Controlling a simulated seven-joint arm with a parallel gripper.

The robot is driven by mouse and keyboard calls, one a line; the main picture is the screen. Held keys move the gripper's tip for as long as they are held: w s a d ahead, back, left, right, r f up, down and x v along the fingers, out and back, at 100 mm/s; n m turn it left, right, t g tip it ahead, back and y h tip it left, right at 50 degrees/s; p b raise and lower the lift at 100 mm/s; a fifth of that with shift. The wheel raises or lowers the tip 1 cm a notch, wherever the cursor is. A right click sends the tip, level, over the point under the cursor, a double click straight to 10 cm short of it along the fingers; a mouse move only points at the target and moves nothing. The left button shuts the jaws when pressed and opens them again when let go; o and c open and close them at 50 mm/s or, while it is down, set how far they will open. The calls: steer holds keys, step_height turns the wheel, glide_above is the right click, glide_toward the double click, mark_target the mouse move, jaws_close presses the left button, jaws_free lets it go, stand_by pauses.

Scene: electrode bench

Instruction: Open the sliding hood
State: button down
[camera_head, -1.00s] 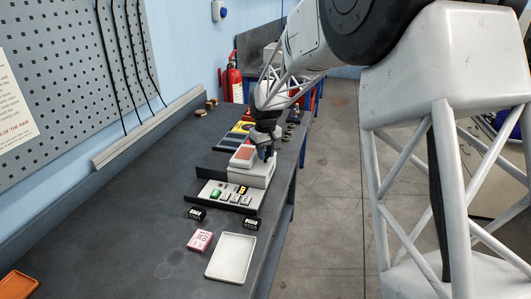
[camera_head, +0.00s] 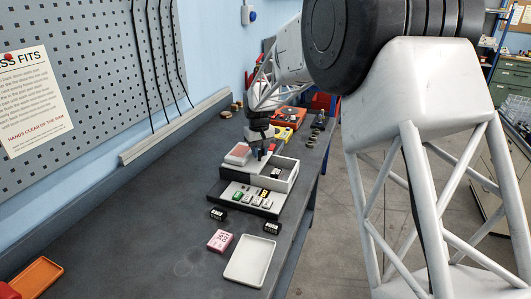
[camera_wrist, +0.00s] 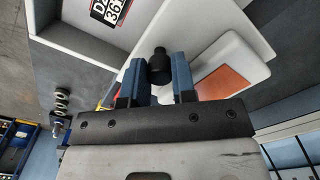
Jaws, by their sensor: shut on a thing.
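The white sliding hood (camera_head: 238,155), with a pale red patch on top, sits at the left of the bench device. Beside it, the white open-topped box (camera_head: 286,184) shows its inside, with a small dark labelled block (camera_head: 277,172) in it. My gripper (camera_head: 260,153) is at the hood's right side. In the wrist view my gripper (camera_wrist: 158,78) is shut on a black knob (camera_wrist: 159,63) next to the white hood (camera_wrist: 212,50) and its orange patch (camera_wrist: 222,83). The labelled block (camera_wrist: 108,10) shows at the top there. The knob's base is hidden.
The device's front panel (camera_head: 252,198) carries several small coloured blocks. Two black blocks (camera_head: 218,214) (camera_head: 272,228), a pink box (camera_head: 220,241) and a white tray (camera_head: 250,261) lie in front. An orange tray (camera_head: 37,278) is far left. The left bench top is clear.

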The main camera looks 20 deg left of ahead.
steer(key=shift+r, duration=0.1)
steer(key=c, duration=1.2)
jaws_free()
steer(key=shift+r, duration=3.85)
steer(key=shift+d, duration=0.1)
